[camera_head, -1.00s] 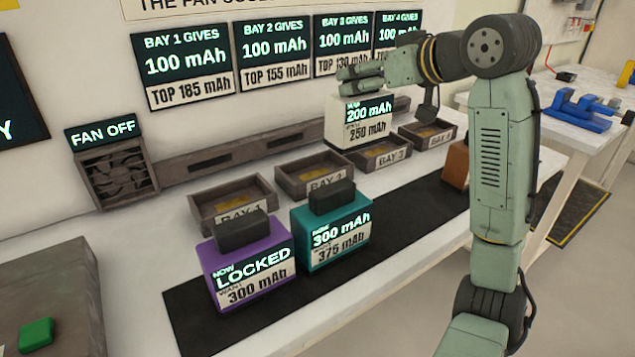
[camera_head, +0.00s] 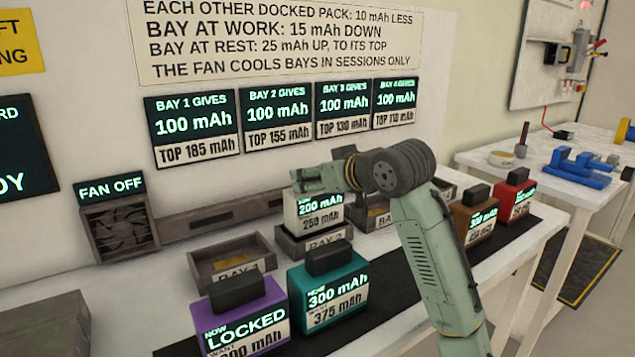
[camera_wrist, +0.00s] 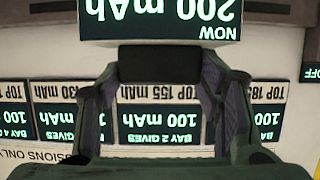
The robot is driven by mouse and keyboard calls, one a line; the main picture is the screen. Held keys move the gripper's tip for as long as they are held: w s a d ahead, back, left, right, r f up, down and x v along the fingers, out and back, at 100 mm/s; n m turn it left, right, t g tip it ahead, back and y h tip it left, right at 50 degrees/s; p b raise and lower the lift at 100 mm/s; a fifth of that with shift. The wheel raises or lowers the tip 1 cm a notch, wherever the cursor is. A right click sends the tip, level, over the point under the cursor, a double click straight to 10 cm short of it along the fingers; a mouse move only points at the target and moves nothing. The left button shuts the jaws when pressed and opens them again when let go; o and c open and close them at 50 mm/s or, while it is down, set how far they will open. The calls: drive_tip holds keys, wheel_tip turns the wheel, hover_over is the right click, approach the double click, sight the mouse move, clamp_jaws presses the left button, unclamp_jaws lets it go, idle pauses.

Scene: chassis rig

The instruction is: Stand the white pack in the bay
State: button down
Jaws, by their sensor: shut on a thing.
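The white pack (camera_head: 319,222) is upright at bay 2 (camera_head: 322,243) in the head view. Its labels read NOW 200 mAh and 250 mAh. Its lower edge overlaps the bay's tray; I cannot tell whether it rests inside or hangs just above. My gripper (camera_head: 308,180) is shut on the pack's top handle, reaching in from the right. In the wrist view the dark handle (camera_wrist: 158,66) lies between the two fingers, and the pack's display (camera_wrist: 160,18) shows upside down at the top. The pack's underside is hidden.
Bay 1 (camera_head: 236,267) is empty. Bay 3 (camera_head: 374,222) is partly behind my arm. The purple pack (camera_head: 240,318), reading LOCKED, and the teal pack (camera_head: 328,293) stand in front. A brown pack (camera_head: 474,217) and red pack (camera_head: 513,198) stand right. The fan sign (camera_head: 110,187) reads FAN OFF.

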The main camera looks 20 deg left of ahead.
drive_tip(key=shift+f, duration=0.5)
drive_tip(key=shift+f, duration=0.15)
drive_tip(key=shift+c, duration=2.4)
unclamp_jaws()
drive_tip(key=shift+f, duration=0.1)
drive_tip(key=shift+d+r, duration=0.1)
drive_tip(key=shift+r, duration=0.15)
drive_tip(key=b+v, duration=0.1)
drive_tip(key=v, duration=1.1)
drive_tip(key=shift+b, duration=0.3)
drive_tip(key=shift+f, duration=0.15)
